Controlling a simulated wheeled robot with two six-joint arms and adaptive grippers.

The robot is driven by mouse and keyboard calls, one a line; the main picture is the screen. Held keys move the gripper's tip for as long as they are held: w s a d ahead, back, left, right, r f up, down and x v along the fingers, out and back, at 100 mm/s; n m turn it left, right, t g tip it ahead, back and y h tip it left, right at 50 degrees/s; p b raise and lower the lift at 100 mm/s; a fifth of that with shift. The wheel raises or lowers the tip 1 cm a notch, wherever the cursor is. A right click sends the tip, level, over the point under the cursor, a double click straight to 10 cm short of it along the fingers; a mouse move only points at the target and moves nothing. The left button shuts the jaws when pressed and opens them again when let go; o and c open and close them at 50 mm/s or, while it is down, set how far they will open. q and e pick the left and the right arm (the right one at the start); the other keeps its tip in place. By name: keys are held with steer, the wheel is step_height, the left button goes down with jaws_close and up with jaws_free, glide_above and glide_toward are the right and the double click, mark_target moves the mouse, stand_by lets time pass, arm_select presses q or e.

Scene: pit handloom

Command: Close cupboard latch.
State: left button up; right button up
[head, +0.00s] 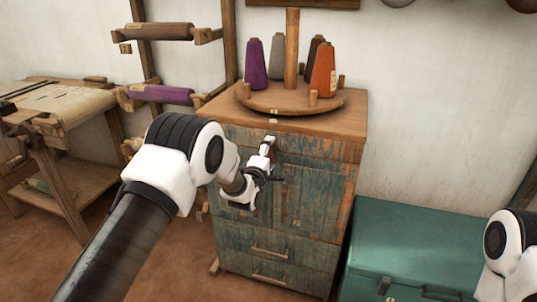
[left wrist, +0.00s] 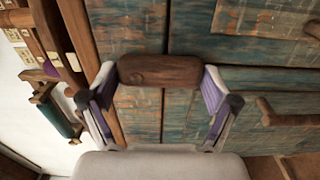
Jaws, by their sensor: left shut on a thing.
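The cupboard (head: 320,205) is a worn blue-green and brown wooden cabinet with doors above and drawers below. Its doors look shut. My left gripper (head: 266,158) is at the upper part of the cupboard front. In the left wrist view, a dark brown wooden latch (left wrist: 158,70) lies between the fingertips of my left gripper (left wrist: 158,78), which are shut on its two ends. The latch lies across the line between two panels. In the head view the gripper hides most of it. Only a white part of my right arm shows at the right edge; its gripper is out of view.
A round wooden stand (head: 290,97) with several thread cones is on the cupboard top. A teal chest (head: 415,245) stands close on the right. A yarn rack (head: 160,92) and a wooden loom frame (head: 60,150) are on the left. Drawer handles (head: 270,250) stick out below.

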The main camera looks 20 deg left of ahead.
stand_by(0.5)
arm_select(q)
steer(key=o, duration=0.9)
steer(key=s, duration=1.2)
steer(key=shift+a, duration=0.25)
